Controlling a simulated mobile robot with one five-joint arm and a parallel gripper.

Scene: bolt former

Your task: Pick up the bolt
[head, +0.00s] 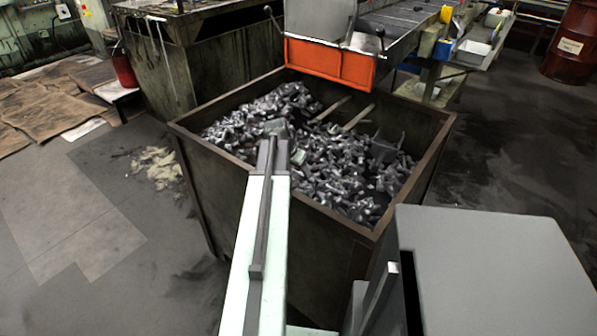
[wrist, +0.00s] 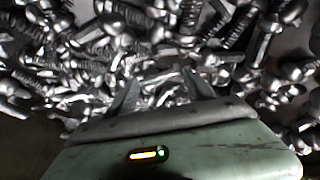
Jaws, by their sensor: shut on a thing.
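A heap of shiny grey metal bolts (head: 335,165) fills a large dark metal bin in the head view. The bolts fill most of the wrist view (wrist: 90,50), with heads and threaded shanks crossing at many angles. My gripper (wrist: 163,90) is down at the heap, its two dark fingers pointing into the bolts. The fingers stand apart and are shut on a bolt (wrist: 165,97) between them. Its outline blends with the bolts around it, so I cannot tell its full shape. In the head view my arm reaches over the bin's near rim, and the fingertips are hidden.
The bin's rusty rim (head: 213,150) surrounds the heap. An orange chute panel (head: 330,64) hangs over its far edge, with a machine behind. Another dark bin (head: 160,75) stands at the back left. A red drum (head: 575,42) is at the far right. Floor is open at left.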

